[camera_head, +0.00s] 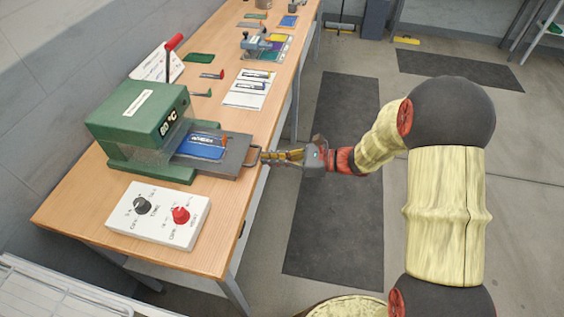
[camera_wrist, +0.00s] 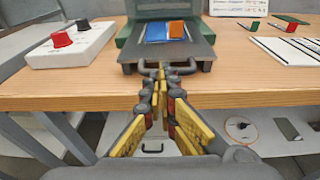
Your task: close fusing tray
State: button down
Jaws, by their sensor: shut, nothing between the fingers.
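The fusing tray (camera_head: 232,157) is a dark grey plate pulled out of the green press (camera_head: 135,115) towards the table's front edge. A blue piece (camera_head: 203,146) with an orange part lies on it. The tray also shows in the wrist view (camera_wrist: 203,49), with its looped handle (camera_wrist: 181,69) facing me. My gripper (camera_head: 266,156) is shut and empty, with its fingertips at the handle.
A white control box (camera_head: 158,214) with a black and a red knob stands beside the press, nearer the table's end. A white sheet with tools (camera_head: 249,89) and small green and red items lie farther along the wooden table (camera_head: 215,232). Dark mats (camera_head: 337,215) cover the floor.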

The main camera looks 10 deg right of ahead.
aim_at(227, 152)
jog(key=shift+w+a, duration=0.15)
jog(key=shift+a, duration=0.15)
jog(key=x, duration=0.4)
jog(key=r+p+x, duration=0.1)
jog(key=x, duration=0.3)
jog(key=r+x, duration=0.1)
jog(key=x, duration=0.3)
jog(key=shift+w+a+r, duration=0.2)
jog(key=shift+a+r, duration=0.05)
jog(key=shift+d+p, duration=0.1)
jog(key=shift+p, duration=0.25)
jog(key=shift+d+r, duration=0.15)
jog(key=shift+d, duration=0.25)
jog(key=p+v, duration=0.3)
jog(key=v, duration=1)
jog(key=shift+s+p, duration=0.25)
jog(key=shift+p, duration=0.1)
